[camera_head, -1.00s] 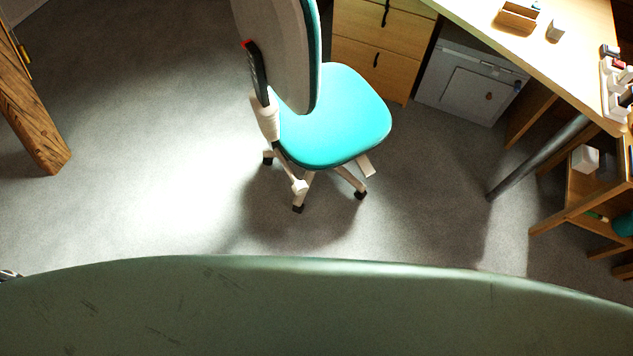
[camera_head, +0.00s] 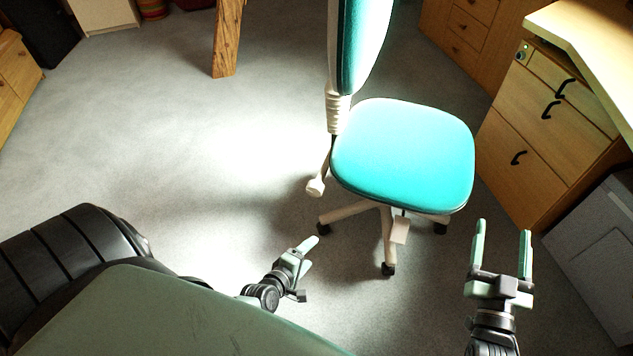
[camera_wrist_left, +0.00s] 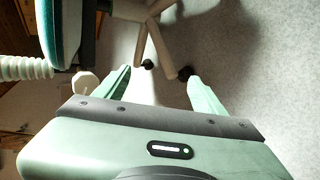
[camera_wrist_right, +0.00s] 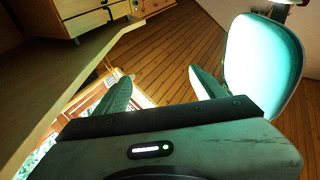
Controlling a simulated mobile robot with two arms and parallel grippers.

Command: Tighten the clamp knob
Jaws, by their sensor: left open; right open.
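No clamp or clamp knob can be made out in any view. A wooden timber post (camera_head: 227,40) shows at the top of the head view; only its lower part is in frame. My left gripper (camera_head: 308,265) is low in the middle of the head view, open and empty, left of the chair's base. My right gripper (camera_head: 503,232) is open and empty at the lower right, between the chair and the drawers. Both grippers are well apart from the post. The left wrist view shows the open left fingers (camera_wrist_left: 160,85), and the right wrist view the open right fingers (camera_wrist_right: 160,80).
A turquoise swivel chair (camera_head: 403,155) stands in the middle, between my grippers and the post. A wooden drawer unit (camera_head: 525,150) and a grey cabinet (camera_head: 600,255) stand on the right, below a desk (camera_head: 590,45). The grey carpet (camera_head: 150,120) on the left is clear.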

